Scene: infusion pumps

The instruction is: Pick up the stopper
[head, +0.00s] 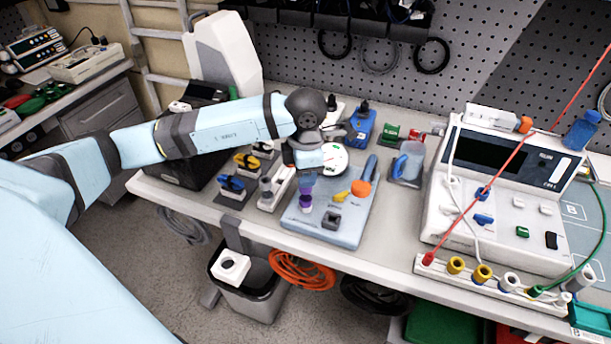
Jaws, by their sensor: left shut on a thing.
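My left arm reaches in from the left, and its gripper (306,179) points down over a light blue tray (345,232) on the bench. The gripper is shut on a small purple piece that looks like the stopper (305,199). Its upper part is hidden between the fingers. I cannot tell whether the stopper touches the tray. On the tray, to the right of the stopper, are an orange round-headed piece (361,189), a yellow piece (341,197) and a dark square block (331,220). My right gripper is out of view.
A white pump device (505,185) with a dark screen stands at the right, with a red line crossing it. Left of the tray are a white holder (276,193) and yellow-and-blue clamps (234,184). A clear blue-handled container (407,164) stands at the tray's right.

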